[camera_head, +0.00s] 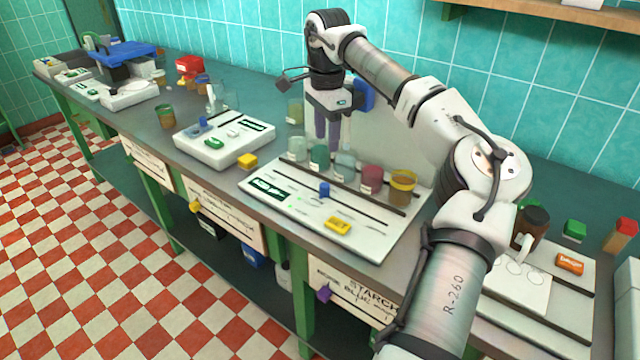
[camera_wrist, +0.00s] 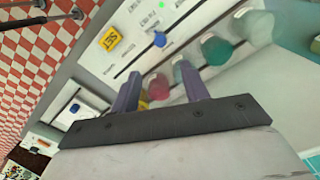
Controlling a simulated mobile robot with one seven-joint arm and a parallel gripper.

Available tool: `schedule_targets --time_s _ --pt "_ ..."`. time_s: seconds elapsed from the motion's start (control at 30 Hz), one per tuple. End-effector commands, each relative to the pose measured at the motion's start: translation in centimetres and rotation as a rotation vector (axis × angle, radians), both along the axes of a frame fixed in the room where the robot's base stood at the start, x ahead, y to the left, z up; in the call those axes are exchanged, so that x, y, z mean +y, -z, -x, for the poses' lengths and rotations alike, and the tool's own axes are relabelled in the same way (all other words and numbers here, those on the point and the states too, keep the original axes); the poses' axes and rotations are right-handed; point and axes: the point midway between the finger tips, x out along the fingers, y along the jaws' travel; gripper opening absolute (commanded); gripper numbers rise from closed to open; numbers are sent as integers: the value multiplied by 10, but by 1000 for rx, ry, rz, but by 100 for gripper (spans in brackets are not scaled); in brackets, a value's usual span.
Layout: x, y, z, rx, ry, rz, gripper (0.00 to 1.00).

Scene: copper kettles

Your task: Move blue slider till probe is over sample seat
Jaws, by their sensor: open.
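A blue slider knob (camera_head: 324,189) stands on a dark slot of a white panel (camera_head: 290,208); it also shows in the wrist view (camera_wrist: 160,39). A row of jars with coloured contents (camera_head: 345,166) stands behind the slot. I cannot make out which part is the probe or the sample seat. My gripper (camera_head: 328,134) is above the back of the panel, pointing down, apart from the slider. In the wrist view my two fingers (camera_wrist: 159,92) are spread, with no held object visible between them.
A yellow SET button (camera_head: 338,226) sits on the panel near the slider. Another white device (camera_head: 222,143) with a blue knob stands farther left. A brown bottle (camera_head: 532,222) stands at the right.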

Motion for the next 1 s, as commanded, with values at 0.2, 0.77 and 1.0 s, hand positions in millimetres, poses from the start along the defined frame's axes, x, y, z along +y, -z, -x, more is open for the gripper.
schedule_targets --time_s 0.2,0.77,1.0 --pt "0 33 1 5 -3 -3 45" --pt "2 129 1 2 -2 -6 45" --pt "2 136 0 0 -2 -5 45"
